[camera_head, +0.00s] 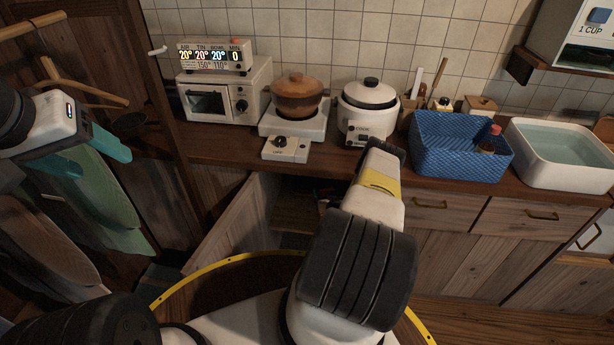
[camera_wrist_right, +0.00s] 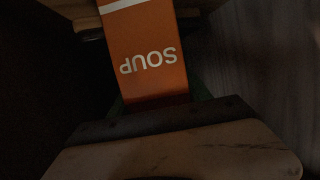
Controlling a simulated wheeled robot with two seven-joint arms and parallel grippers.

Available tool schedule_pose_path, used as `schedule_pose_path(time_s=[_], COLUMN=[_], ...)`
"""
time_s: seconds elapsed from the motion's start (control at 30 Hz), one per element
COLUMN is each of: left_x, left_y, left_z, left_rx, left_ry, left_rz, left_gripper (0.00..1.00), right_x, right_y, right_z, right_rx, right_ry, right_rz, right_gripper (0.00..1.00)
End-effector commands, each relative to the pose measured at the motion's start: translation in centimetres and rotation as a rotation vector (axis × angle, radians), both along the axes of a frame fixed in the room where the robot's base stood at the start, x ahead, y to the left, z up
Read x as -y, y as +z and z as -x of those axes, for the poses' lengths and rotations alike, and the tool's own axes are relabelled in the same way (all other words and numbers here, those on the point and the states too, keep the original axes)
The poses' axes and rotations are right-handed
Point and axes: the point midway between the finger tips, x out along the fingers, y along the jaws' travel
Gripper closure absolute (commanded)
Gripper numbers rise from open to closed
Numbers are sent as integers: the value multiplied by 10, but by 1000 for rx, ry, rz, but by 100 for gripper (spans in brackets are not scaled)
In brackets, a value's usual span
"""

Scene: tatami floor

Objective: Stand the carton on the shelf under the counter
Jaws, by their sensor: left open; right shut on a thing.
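The carton (camera_wrist_right: 150,45) is orange with a white stripe and the word SOUP, upside down in the right wrist view. My right gripper (camera_wrist_right: 155,99) is shut on it; the dark picture hides most of the fingers. In the head view my right arm reaches down to the open cabinet under the counter (camera_head: 225,147), and the gripper and carton are hidden there. A wooden board, seemingly the shelf (camera_head: 297,211), shows dimly in the opening. I cannot tell whether the carton touches it. My left gripper (camera_head: 90,152), with teal fingers, is open and empty at the far left.
The cabinet door (camera_head: 232,222) stands open left of the opening. Drawers (camera_head: 440,208) close off the right. The counter holds a toaster oven (camera_head: 225,92), a brown pot (camera_head: 297,98), a rice cooker (camera_head: 367,105), a blue basket (camera_head: 455,150) and a white basin (camera_head: 560,165).

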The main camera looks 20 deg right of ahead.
Motion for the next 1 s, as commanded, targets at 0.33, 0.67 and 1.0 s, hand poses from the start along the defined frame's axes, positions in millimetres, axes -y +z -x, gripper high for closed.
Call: schedule_pose_path(time_s=[0.33, 0.67, 1.0], left_x=[0, 0, 0], left_y=[0, 0, 0], left_z=[0, 0, 0], left_rx=[0, 0, 0], left_ry=[0, 0, 0], left_rz=[0, 0, 0], left_gripper=[37, 37, 37], right_x=[2, 2, 2], right_y=[-34, -36, -37], right_z=[-5, -5, -4], right_rx=[5, 5, 2], right_ry=[-1, -1, 0], right_rz=[1, 2, 1], right_gripper=[100, 100, 22])
